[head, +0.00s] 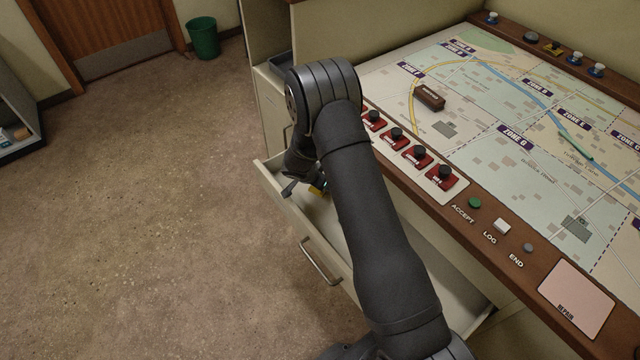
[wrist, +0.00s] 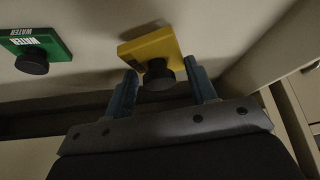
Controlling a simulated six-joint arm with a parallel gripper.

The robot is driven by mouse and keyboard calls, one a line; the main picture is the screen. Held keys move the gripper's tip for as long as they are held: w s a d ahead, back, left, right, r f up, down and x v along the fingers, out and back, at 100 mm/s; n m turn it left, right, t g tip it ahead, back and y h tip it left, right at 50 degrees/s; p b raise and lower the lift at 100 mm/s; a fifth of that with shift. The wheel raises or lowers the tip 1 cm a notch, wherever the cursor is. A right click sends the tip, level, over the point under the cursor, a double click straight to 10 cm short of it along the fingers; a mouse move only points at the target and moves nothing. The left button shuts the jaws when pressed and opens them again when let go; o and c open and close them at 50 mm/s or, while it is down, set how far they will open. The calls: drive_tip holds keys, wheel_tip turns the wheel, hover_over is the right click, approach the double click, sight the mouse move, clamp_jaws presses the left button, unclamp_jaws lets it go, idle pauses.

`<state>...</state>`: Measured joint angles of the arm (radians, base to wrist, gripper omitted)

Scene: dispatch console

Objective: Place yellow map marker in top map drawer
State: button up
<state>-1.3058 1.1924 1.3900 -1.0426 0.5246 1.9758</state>
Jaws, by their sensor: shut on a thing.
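The yellow map marker (wrist: 153,47) is a flat yellow piece with a black knob, seen in the wrist view. My gripper (wrist: 162,82) is shut on it, with one finger on each side of the knob. In the head view a small bit of the yellow marker (head: 316,190) shows beside my gripper (head: 303,186), low inside the open map drawer (head: 297,228). My arm hides much of the drawer's inside. I cannot tell whether the marker touches the drawer floor.
A green marker labelled WATER (wrist: 35,42) lies left of the yellow one in the wrist view. The console map (head: 480,110) is to the right, with red knobbed pieces (head: 417,156) along its edge. A brown block (head: 429,97) sits on it. The floor left is clear.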

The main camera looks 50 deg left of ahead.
drive_tip(key=shift+f, duration=0.6)
drive_tip(key=shift+f, duration=0.1)
drive_tip(key=shift+d+f, duration=0.15)
drive_tip(key=shift+f, duration=0.4)
drive_tip(key=o, duration=1)
drive_tip(key=shift+s, duration=0.1)
drive_tip(key=shift+r, duration=0.55)
drive_tip(key=v, duration=1.2)
drive_tip(key=shift+r, duration=0.1)
